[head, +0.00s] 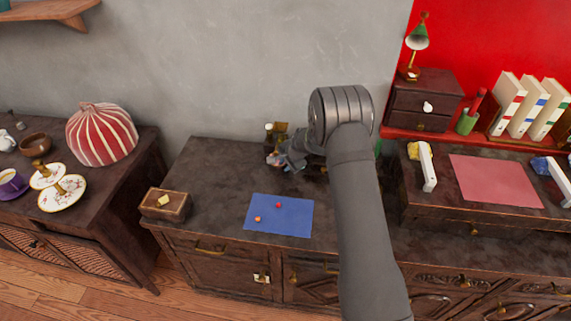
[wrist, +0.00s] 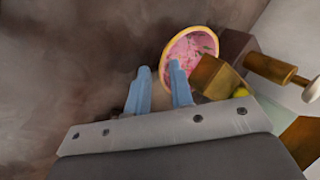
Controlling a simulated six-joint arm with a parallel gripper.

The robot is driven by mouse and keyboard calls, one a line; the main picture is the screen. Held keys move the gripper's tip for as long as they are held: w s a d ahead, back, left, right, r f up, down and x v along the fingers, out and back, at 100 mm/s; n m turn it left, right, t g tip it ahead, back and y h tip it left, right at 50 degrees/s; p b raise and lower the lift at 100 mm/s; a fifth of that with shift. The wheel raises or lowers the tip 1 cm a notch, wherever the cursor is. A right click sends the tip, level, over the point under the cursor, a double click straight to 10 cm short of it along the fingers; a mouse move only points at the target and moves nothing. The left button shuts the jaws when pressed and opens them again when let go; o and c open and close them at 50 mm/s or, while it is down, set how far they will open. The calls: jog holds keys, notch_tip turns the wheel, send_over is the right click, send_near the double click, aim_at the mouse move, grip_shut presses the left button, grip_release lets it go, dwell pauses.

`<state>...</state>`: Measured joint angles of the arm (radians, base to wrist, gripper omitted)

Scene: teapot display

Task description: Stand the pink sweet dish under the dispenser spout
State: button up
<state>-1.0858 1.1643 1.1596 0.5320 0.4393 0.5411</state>
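The pink sweet dish (wrist: 192,45), with a yellow rim, is at the top of the wrist view, right beside the dispenser (wrist: 240,50). A brass block of the dispenser overlaps the dish's lower right edge; I cannot tell whether the dish is directly under the spout. My gripper (wrist: 158,75) has its two blue fingers apart, with bare dark cabinet top between them. The right finger overlaps the dish's left rim; touching is unclear. In the head view the dispenser (head: 277,131) stands near the wall, with my gripper (head: 280,157) low in front of it, and the dish is hard to make out.
A blue mat (head: 279,223) with small red and orange sweets lies in front. A wooden box (head: 166,204) sits at the cabinet's left front corner. My arm hides part of the cabinet top on the right.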

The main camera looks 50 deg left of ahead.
jog(key=shift+a+r, duration=0.2)
jog(key=shift+r, duration=0.05)
jog(key=shift+r, duration=0.2)
jog(key=v, duration=1.6)
jog(key=shift+d+r, duration=0.2)
jog(key=shift+d, duration=0.3)
jog(key=x, duration=1.4)
jog(key=shift+r, duration=0.1)
